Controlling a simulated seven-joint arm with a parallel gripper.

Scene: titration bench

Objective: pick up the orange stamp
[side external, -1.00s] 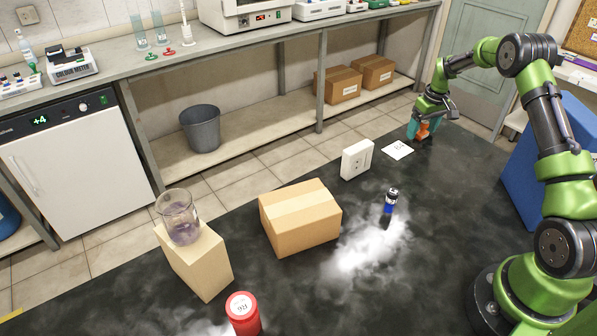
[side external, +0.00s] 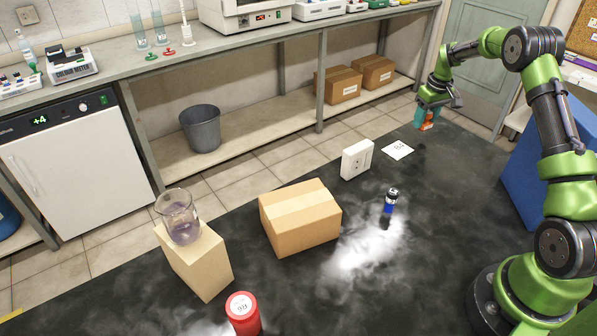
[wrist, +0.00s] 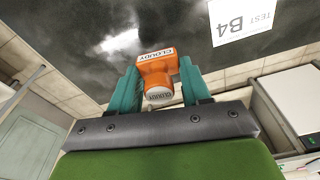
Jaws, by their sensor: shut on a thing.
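The orange stamp (wrist: 158,68) is between the teal fingers of my gripper (wrist: 160,88) in the wrist view. It has an orange body and a round pale end, both lettered "CLOUDY". The fingers press on it from both sides. In the side view my gripper (side external: 424,118) is at the upper right, over the far end of the black table, and the stamp (side external: 428,123) shows partly behind a teal finger. The stamp appears raised off the table.
A white card (side external: 397,150) lies near my gripper, beside a white socket box (side external: 357,159).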

